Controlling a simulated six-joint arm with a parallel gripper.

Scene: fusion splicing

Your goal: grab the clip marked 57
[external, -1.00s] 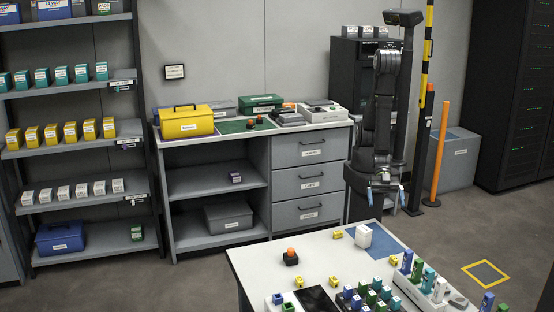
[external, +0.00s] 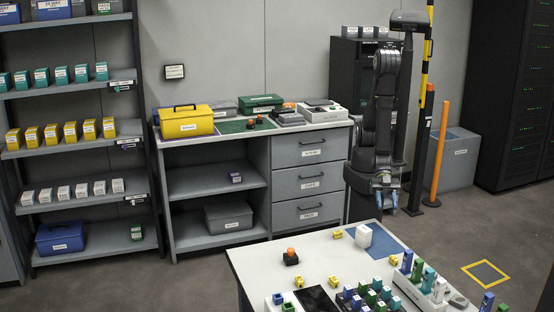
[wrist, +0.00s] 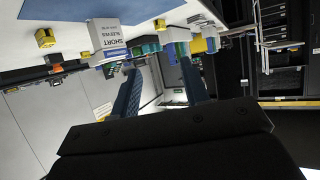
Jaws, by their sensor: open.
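Several small yellow blocks, possibly clips, lie on the white table (external: 265,258); one is near its back edge (external: 337,234) and another near its middle (external: 334,281). Yellow blocks also show in the wrist view (wrist: 45,38). Blue, green and white blocks (external: 372,298) are grouped at the table's front. No number 57 is readable, so I cannot tell which piece is that clip. My gripper (external: 388,211) is open and empty, its blue fingertips hanging beyond the table's back edge. Both fingers also show in the wrist view (wrist: 158,85), apart with nothing between them.
A white box labelled short sleeves (external: 363,236) stands by a blue mat (external: 387,246) near the table's back edge. A white rack (external: 410,290) of taller blue and teal pieces is at the right. A black piece with an orange top (external: 291,257) stands at the left.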

